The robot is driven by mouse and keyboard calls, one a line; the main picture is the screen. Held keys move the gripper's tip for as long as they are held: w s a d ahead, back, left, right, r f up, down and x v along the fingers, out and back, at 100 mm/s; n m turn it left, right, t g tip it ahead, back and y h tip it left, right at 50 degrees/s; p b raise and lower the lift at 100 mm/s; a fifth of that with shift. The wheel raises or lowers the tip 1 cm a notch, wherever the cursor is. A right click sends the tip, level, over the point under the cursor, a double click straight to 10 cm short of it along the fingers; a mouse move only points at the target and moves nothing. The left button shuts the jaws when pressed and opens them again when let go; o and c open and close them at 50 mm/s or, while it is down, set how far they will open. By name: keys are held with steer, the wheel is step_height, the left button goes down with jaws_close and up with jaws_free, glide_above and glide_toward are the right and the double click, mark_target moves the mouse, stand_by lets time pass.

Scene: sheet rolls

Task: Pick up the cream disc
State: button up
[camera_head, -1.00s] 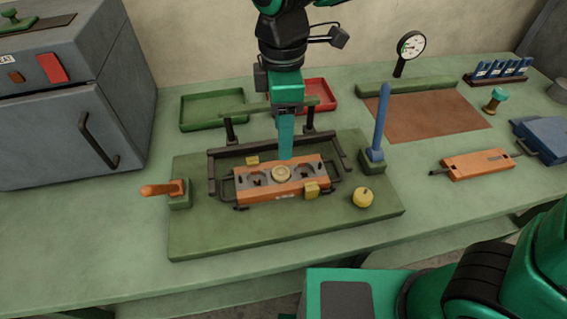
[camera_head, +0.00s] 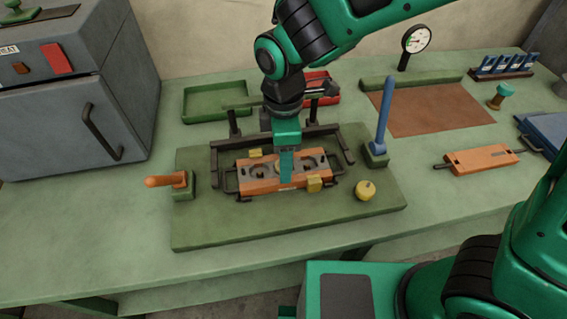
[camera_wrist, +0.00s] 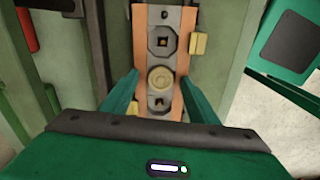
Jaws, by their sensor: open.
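The cream disc (camera_wrist: 161,79) sits in the middle of the orange block (camera_wrist: 140,40) in the wrist view, between two grey plates with square holes. In the head view the disc is mostly hidden behind my gripper, and the orange block (camera_head: 258,185) lies in the dark frame on the green board. My gripper (camera_head: 286,181) points down over the block's middle. In the wrist view its two teal fingers (camera_wrist: 160,92) are apart, one on each side of the block and disc, with the disc between them and slightly beyond their tips. Nothing is held.
A dark frame (camera_head: 213,160) with a crossbar on posts surrounds the block. An upright blue lever (camera_head: 384,115), an orange-handled lever (camera_head: 165,181) and a yellow knob (camera_head: 365,190) stand on the green board (camera_head: 210,232). Small yellow blocks (camera_head: 314,184) flank the orange block.

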steer(key=shift+s+d+f, duration=0.1)
steer(key=shift+s+f, duration=0.05)
steer(key=shift+f, duration=0.1)
steer(key=c, duration=1.1)
